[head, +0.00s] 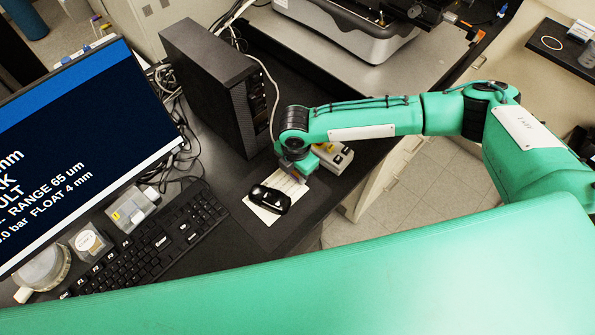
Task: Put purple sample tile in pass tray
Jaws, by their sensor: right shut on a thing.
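My right gripper (293,167) reaches in from the right and points down over the far part of a white printed sheet on the dark desk. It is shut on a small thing. The wrist hides most of that thing, so I cannot make out whether it is the purple sample tile. I see no purple tile lying elsewhere. No tray that I can tell as the pass tray shows. My left gripper is out of view.
A grey device (333,158) stands right beside the gripper, near the desk's edge. A black computer tower (215,85), a keyboard (150,240) and a large monitor (80,150) crowd the left.

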